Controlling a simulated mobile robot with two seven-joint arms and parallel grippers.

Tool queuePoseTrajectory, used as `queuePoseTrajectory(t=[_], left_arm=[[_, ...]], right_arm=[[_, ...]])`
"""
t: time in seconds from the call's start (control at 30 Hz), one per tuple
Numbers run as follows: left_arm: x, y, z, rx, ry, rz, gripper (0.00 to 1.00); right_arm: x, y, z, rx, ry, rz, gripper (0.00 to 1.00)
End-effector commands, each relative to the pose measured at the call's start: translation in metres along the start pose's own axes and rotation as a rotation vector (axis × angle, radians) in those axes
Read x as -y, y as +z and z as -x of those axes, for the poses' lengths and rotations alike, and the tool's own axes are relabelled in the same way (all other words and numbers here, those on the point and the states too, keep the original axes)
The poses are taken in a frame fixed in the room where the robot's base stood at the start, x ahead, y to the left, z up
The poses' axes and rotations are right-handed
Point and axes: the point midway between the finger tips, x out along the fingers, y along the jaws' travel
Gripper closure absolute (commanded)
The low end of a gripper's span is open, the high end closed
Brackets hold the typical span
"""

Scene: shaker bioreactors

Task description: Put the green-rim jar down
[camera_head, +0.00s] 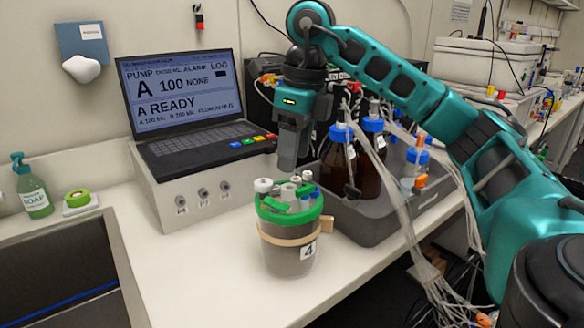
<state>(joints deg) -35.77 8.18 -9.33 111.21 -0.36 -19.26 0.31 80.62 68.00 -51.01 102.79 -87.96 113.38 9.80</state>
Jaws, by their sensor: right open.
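The green-rim jar (287,251) stands upright on the white counter, in front of the laptop unit. It has a green rim, several white and grey caps on top, a tan band and a label with the number 4. My right gripper (287,168) points down just above the jar's caps. It is open, and a small gap seems to separate it from the caps. My left gripper is not in view.
A grey tray (375,229) with brown bottles (368,172) stands close right of the jar, with loose tubing hanging over its front. The laptop unit (205,193) is behind left. A sink (62,265) and soap bottle (34,192) are at left. Counter (205,285) left of the jar is clear.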

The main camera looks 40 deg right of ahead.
Motion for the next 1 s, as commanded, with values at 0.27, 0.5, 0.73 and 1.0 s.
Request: queuePoseTrajectory(t=[0.27,0.5,0.73,1.0], left_arm=[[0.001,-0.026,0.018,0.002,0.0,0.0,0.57],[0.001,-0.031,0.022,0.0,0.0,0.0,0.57],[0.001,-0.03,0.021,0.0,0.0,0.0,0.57],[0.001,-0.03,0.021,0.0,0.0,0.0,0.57]], right_arm=[[0.0,0.0,0.057,0.0,-0.001,0.0,0.47],[0.0,0.0,0.067,-0.001,0.001,0.0,0.47],[0.0,0.0,0.066,-0.001,0.001,0.0,0.47],[0.0,0.0,0.066,-0.001,0.001,0.0,0.47]])
